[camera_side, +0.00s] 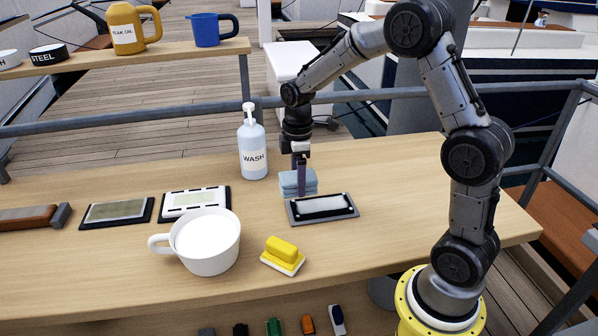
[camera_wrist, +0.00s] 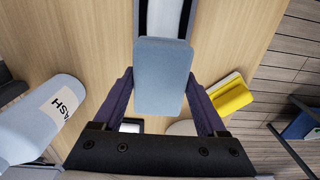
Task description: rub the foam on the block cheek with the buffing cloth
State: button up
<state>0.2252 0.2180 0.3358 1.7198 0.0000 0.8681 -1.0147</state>
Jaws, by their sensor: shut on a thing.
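My gripper (camera_side: 299,188) points down and is shut on a folded light-blue cloth (camera_side: 308,180). In the wrist view the cloth (camera_wrist: 162,75) sits between my two purple fingers (camera_wrist: 162,92). A dark plate (camera_side: 350,212) lies on the table with a smooth white patch (camera_side: 322,203), apparently the foam, on its face. The cloth is at the plate's back-left edge, beside the white patch rather than over it. I cannot tell whether it touches the plate or table. In the wrist view the white patch (camera_wrist: 165,14) shows beyond the cloth.
A wash bottle (camera_side: 252,150) stands close behind left. Two more dark-framed plates (camera_side: 117,212) (camera_side: 196,203) lie left. The table right of the plate is clear.

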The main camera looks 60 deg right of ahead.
aim_at(297, 208)
notch_tip(297, 208, down, 6)
jog(key=shift+s+f, duration=0.1)
jog(key=shift+s+d, duration=0.2)
jog(key=shift+d, duration=0.05)
jog(key=shift+c, duration=0.6)
jog(key=shift+s+d, duration=4)
jog(key=shift+s, duration=0.05)
jog(key=shift+w+a, duration=4.35)
jog(key=shift+w, duration=0.05)
jog(key=shift+s+r, duration=0.1)
jog(key=shift+r, duration=4.05)
